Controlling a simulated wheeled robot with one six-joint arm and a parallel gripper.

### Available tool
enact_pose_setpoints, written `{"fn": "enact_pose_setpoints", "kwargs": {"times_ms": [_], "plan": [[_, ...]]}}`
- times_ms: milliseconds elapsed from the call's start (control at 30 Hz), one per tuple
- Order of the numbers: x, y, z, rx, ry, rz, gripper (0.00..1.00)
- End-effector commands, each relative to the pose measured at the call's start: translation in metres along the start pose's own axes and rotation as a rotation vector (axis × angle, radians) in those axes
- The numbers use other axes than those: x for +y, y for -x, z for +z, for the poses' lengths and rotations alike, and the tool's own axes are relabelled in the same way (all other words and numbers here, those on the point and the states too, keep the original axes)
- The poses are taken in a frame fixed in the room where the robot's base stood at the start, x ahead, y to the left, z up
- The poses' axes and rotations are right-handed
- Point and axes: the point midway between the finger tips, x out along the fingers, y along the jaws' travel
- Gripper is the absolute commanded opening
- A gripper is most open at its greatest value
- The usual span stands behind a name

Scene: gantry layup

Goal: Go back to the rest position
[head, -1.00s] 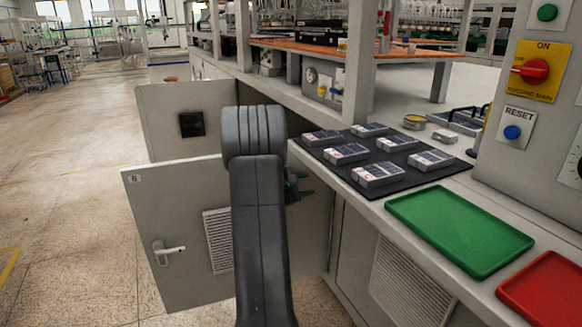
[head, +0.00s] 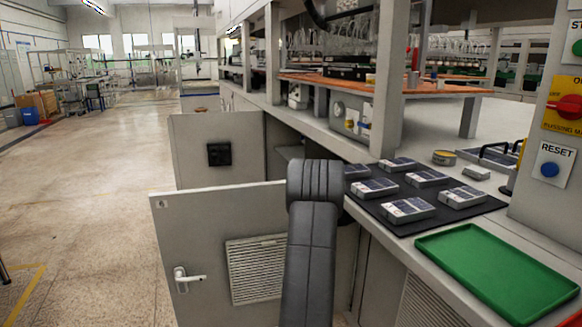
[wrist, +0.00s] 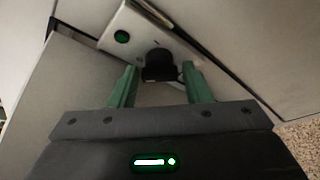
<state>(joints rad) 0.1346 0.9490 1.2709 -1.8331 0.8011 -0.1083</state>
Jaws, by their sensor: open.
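My gripper (wrist: 160,82) shows in the wrist view with its two green fingers apart and nothing between them. Beyond the fingers is a pale box (wrist: 140,28) with a green round button and a black knob, between grey panels. In the head view my dark grey arm stands in front of the open cabinet, and my gripper is hidden behind it.
The open cabinet door marked 6 (head: 205,225) and another open door (head: 190,140) stick out left of the bench. A black mat (head: 480,208) with several grey boxes (head: 408,210) and a green tray (head: 500,270) lie on the bench. Floor (head: 90,190) is clear at left.

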Motion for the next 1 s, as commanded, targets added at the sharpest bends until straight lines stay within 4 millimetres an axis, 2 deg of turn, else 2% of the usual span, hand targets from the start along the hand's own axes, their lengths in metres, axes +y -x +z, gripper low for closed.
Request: {"fn": "enact_pose_setpoints", "kwargs": {"times_ms": [267,433,1000], "plan": [[0.000,0.001,0.000,0.001,0.001,0.000,0.44],[0.001,0.013,-0.001,0.003,0.010,-0.002,0.44],[-0.020,0.120,-0.021,0.003,0.010,-0.001,0.44]]}}
